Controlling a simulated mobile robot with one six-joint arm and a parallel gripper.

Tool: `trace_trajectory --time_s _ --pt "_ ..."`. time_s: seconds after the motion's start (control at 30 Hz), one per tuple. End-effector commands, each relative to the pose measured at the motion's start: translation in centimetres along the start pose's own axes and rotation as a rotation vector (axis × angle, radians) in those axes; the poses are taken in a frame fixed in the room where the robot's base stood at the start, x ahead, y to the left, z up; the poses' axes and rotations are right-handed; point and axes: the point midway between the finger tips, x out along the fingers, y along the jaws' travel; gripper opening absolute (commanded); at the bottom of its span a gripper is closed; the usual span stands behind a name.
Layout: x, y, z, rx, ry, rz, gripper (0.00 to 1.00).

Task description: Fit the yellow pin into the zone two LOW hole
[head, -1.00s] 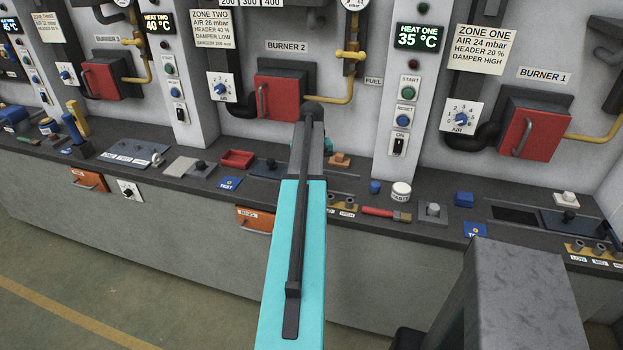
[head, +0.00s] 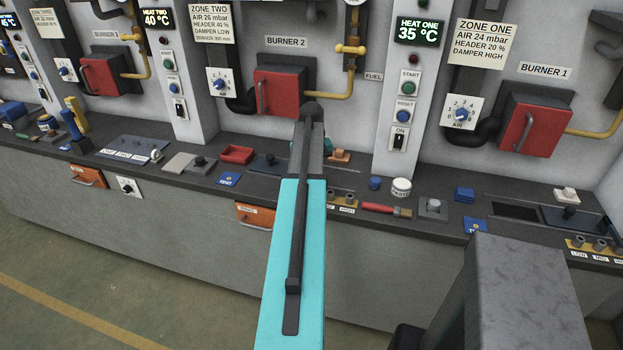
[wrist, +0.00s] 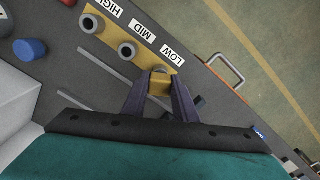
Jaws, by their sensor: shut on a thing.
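In the wrist view, my gripper (wrist: 160,82) is shut on the yellow pin (wrist: 160,89), which shows as a small yellow block between the dark fingers. The pin and fingertips are over the LOW end of the tan hole board (wrist: 107,38). The grey rim of the LOW hole (wrist: 160,69) shows just beyond the pin. I cannot tell whether the pin's lower end is in the hole. The MID hole (wrist: 127,49) and HIGH hole (wrist: 91,23) look empty. In the head view my arm hides the gripper, the pin and the LOW end of the zone two board (head: 345,203).
In the wrist view a blue knob (wrist: 29,49) lies left of the board, and an orange drawer's handle (wrist: 231,66) is to the right. Another board (head: 597,248) is at the far right.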

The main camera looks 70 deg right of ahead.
Motion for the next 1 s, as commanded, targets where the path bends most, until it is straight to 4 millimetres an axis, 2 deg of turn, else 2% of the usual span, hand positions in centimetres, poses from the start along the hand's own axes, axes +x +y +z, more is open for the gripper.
trace_trajectory --time_s 0.5,0.53,0.63,0.83,0.93,1.0 --pt "1.08 0.00 0.00 0.000 0.000 0.000 0.00" --pt "1.01 0.00 -0.01 0.000 0.000 0.000 0.31" --pt "0.99 0.00 -0.01 0.000 0.000 0.000 0.48" --pt "0.99 0.00 0.00 0.000 0.000 0.000 0.48" --pt "0.99 0.00 0.00 0.000 0.000 0.000 0.63" --pt "0.99 0.00 0.00 0.000 0.000 0.000 0.63"
